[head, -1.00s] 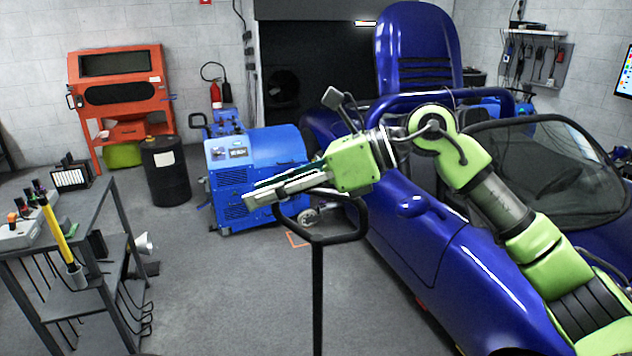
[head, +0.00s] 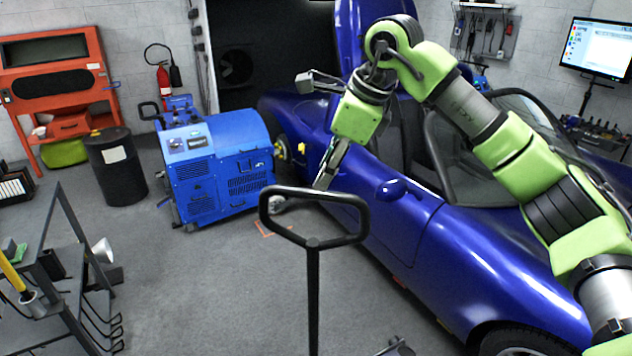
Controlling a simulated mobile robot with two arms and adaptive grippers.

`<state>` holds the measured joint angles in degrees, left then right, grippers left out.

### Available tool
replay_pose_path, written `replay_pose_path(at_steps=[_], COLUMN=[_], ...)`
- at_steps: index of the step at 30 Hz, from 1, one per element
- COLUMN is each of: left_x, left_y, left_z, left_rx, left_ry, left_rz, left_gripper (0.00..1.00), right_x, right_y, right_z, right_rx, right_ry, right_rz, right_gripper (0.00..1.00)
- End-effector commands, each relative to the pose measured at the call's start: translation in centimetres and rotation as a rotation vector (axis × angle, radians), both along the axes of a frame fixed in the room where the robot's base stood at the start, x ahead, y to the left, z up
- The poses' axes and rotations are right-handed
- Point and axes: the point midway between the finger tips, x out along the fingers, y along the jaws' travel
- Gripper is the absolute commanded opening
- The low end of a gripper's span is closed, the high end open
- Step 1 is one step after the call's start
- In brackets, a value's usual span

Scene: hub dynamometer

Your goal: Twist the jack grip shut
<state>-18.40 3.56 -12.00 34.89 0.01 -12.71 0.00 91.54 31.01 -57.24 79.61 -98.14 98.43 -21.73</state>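The jack grip (head: 313,243) is a black closed loop on top of a dark upright post in the middle foreground of the head view. My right gripper (head: 321,184) is above it and points down, its fingertips at the loop's far bar in the picture. I cannot tell whether they touch the bar. The fingers are seen nearly edge-on, so the gap between them does not show. The lower end of the post is outside the view. My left gripper is not in view.
A blue car (head: 425,235) stands close on the right. A blue dynamometer unit (head: 215,165) is behind the handle at left. A black drum (head: 117,170) and a grey cart (head: 45,275) are farther left. The floor (head: 190,300) left of the post is clear.

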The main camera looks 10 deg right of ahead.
Motion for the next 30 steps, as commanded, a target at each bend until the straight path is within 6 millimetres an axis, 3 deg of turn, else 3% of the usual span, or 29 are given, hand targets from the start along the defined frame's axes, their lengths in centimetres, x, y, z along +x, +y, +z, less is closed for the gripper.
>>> replay_pose_path(at_steps=[3,10,21,25,30], left_x=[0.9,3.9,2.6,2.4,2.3], left_y=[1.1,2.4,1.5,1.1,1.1], left_z=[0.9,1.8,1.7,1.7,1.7], left_rx=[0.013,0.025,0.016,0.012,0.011], left_ry=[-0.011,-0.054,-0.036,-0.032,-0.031], left_rz=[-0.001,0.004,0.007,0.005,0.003], left_gripper=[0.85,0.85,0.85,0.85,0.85], right_x=[0.7,1.6,1.8,1.8,1.8], right_y=[0.7,1.5,1.6,1.6,1.6], right_z=[-2.0,-4.6,-5.2,-5.1,-5.1], right_rx=[0.0,0.0,0.001,0.001,0.001], right_ry=[0.004,0.001,-0.001,-0.001,-0.001], right_rz=[0.001,0.002,0.001,0.001,0.001], right_gripper=[0.32,0.32,0.32,0.01,0.0])
